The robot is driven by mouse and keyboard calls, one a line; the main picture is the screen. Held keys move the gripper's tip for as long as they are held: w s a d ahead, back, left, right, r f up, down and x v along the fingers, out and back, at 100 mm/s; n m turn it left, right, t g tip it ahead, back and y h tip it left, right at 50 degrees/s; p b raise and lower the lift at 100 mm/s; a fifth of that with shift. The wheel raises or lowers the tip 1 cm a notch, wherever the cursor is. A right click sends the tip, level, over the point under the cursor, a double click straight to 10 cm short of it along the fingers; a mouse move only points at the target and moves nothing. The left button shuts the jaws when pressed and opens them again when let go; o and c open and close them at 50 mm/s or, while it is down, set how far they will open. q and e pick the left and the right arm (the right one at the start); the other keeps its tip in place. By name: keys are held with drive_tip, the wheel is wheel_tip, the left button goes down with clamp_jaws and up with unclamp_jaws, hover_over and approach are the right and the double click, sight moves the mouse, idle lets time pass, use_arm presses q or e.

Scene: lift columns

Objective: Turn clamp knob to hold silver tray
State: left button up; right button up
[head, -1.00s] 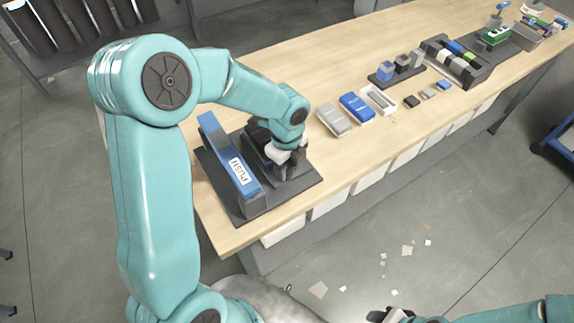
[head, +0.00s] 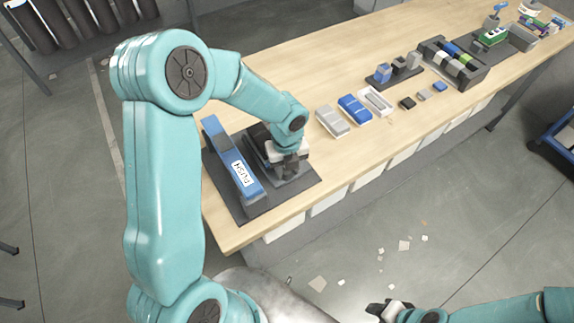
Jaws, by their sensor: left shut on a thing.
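My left gripper (head: 290,167) is over the dark fixture base (head: 255,208) at the near left end of the wooden bench. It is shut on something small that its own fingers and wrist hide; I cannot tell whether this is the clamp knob. A blue bar with a white "PUSH" label (head: 241,174) stands on the base, left of the gripper. A silver tray cannot be made out for certain; a grey flat piece (head: 332,121) lies on the bench right of my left wrist. My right gripper (head: 385,311) is low at the bottom edge, away from the bench, its fingers too small to read.
Right of the fixture lie a blue box (head: 355,109), a white tray (head: 376,101) and small blocks. A dark rack (head: 452,62) with coloured pieces stands farther back. Scraps litter the floor (head: 404,245). A blue cart (head: 560,143) is at the right edge. The bench's near strip is clear.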

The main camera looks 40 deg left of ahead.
use_arm(q)
drive_tip(key=o, duration=0.7)
wheel_tip(320, 180, up, 7)
drive_tip(key=p, duration=0.6)
